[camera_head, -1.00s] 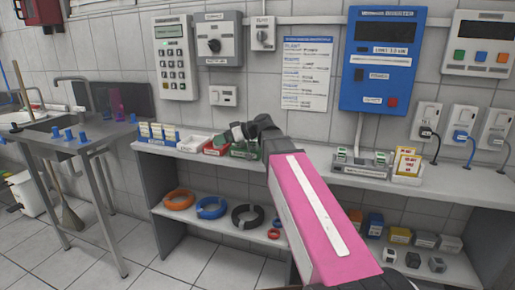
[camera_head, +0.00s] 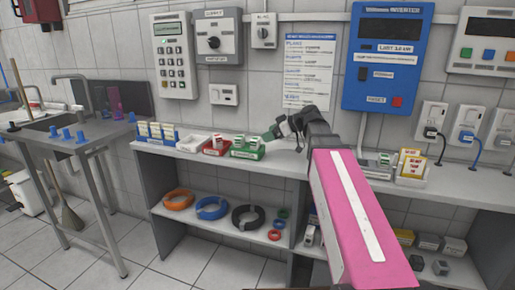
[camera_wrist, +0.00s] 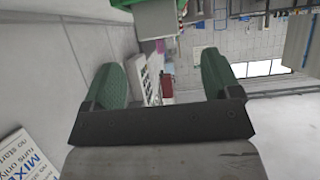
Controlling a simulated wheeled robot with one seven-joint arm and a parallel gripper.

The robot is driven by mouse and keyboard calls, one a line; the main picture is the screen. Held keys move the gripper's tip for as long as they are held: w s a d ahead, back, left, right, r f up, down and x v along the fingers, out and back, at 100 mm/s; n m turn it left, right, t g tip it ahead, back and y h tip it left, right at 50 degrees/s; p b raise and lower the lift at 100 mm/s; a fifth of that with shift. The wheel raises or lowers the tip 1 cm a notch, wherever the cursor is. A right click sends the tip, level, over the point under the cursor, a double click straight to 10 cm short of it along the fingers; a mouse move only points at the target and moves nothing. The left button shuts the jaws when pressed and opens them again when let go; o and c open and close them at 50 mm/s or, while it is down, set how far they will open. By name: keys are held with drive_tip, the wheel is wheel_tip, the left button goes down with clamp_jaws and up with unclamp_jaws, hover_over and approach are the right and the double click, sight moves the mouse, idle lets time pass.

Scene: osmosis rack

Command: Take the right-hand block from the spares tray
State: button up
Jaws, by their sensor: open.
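A green tray (camera_head: 247,156) stands on the shelf top with white-and-green blocks (camera_head: 247,146) in it. A grey holder right of my arm bears a similar block (camera_head: 384,159); my arm hides its left part. No readable label shows which is the spares tray. My gripper (camera_head: 272,132) is just right of the green tray, above the shelf, and points left. In the wrist view its green fingers (camera_wrist: 161,65) are apart, with nothing held between them. A bright green thing (camera_wrist: 75,14) shows at the top of that view, too cropped to identify.
Left of the green tray stand a red tray (camera_head: 213,151), a white tray (camera_head: 190,143) and a blue rack (camera_head: 157,138). A white tray with yellow-and-red cards (camera_head: 411,164) is at right. The wall with its blue inverter box (camera_head: 388,60) is close behind.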

sight(257, 138)
drive_tip(key=x, duration=0.7)
drive_tip(key=shift+w+a+f, duration=0.1)
drive_tip(key=shift+w+a, duration=0.1)
drive_tip(key=shift+a, duration=0.15)
drive_tip(key=c, duration=1.1)
